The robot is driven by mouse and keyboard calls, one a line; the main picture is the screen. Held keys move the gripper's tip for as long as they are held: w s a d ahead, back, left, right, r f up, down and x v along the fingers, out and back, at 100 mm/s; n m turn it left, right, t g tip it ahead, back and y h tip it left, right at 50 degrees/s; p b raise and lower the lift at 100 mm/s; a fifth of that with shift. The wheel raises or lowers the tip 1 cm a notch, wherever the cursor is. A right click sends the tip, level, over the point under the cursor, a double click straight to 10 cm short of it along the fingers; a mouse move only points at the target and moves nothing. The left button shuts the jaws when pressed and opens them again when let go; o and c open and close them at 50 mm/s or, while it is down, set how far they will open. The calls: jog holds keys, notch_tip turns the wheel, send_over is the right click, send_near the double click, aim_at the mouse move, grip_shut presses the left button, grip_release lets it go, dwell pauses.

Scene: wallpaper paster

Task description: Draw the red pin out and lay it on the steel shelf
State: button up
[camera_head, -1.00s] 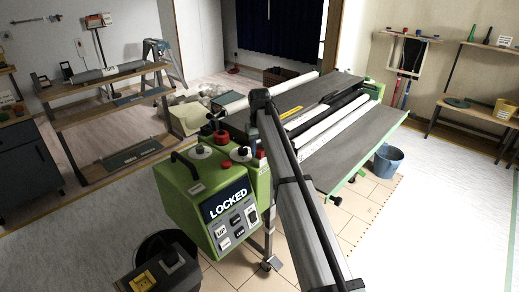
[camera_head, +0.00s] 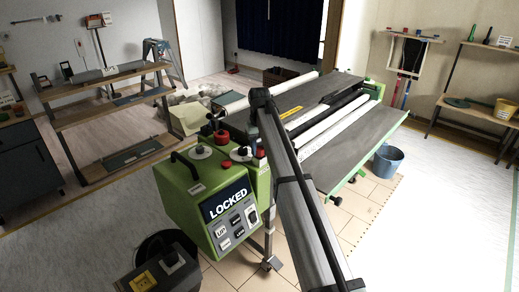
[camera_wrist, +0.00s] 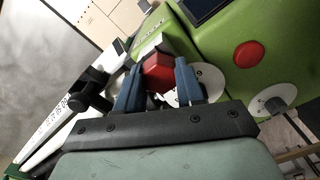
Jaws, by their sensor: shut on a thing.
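The red pin (camera_wrist: 158,72) is between the two blue fingertips of my gripper (camera_wrist: 158,86) in the wrist view, and the jaws are shut on it. Its lower end is hidden, so I cannot tell how far it sits in its hole. In the head view a red piece (camera_head: 260,153) shows under my gripper, beside the green machine housing (camera_head: 200,195) marked LOCKED. I cannot tell which shelf is the steel one; a rack with wooden boards (camera_head: 78,122) stands at the left.
A red knob (camera_head: 222,137) on the housing is close to my gripper. The pasting machine's grey table (camera_head: 350,150) and white rollers lie behind my arm. A blue bucket (camera_head: 387,160) stands on the floor to the right. Open floor lies between housing and left rack.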

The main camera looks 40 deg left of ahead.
aim_at(259, 149)
jog(key=shift+r, duration=2.15)
jog(key=shift+r, duration=0.15)
jog(key=shift+r, duration=1.85)
